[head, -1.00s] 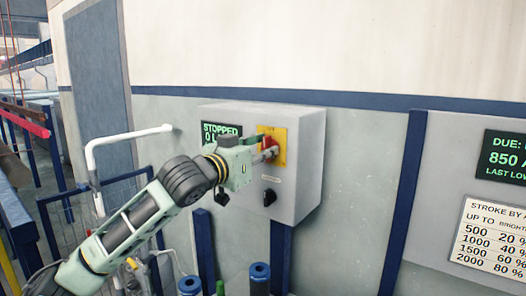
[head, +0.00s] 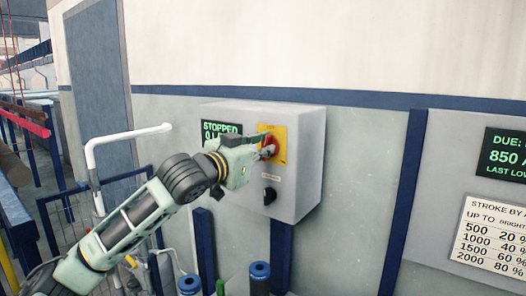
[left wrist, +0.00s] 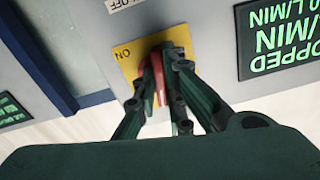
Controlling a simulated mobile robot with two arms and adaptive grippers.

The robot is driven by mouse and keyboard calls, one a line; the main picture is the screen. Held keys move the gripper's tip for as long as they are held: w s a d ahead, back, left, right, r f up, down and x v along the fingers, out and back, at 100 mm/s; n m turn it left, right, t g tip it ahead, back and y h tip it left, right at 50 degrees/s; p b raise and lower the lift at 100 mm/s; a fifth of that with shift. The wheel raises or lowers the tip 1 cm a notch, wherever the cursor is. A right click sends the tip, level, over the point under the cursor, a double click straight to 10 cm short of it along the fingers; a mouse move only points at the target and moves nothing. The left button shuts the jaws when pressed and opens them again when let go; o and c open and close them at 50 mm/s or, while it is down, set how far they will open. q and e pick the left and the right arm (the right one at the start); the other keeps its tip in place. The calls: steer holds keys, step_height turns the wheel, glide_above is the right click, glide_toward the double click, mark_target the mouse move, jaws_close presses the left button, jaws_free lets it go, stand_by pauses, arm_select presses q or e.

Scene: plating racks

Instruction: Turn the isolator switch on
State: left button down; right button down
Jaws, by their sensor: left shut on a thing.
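The isolator switch has a red handle (head: 269,145) on a yellow plate (head: 280,148), on the front of a grey control box (head: 300,150). In the left wrist view the red handle (left wrist: 158,78) sits between the fingers, and the yellow plate (left wrist: 128,62) shows the word ON. My left gripper (head: 266,150) is at the switch and shut on the red handle. It also shows in the left wrist view (left wrist: 160,88), its fingers hiding part of the handle. The handle's exact angle is hard to tell. My right gripper is not in view.
A green-lettered display (head: 221,131) on the box reads STOPPED, partly hidden by my arm. A black knob (head: 269,195) sits below the switch. Blue posts (head: 283,255) stand below the box. A white bent pipe (head: 125,136) is at the left.

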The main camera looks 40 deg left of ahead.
arm_select(q)
steer(key=shift+m+b, duration=2.3)
steer(key=shift+m, duration=5.5)
steer(key=c, duration=1.8)
jaws_free()
steer(key=shift+c, duration=0.2)
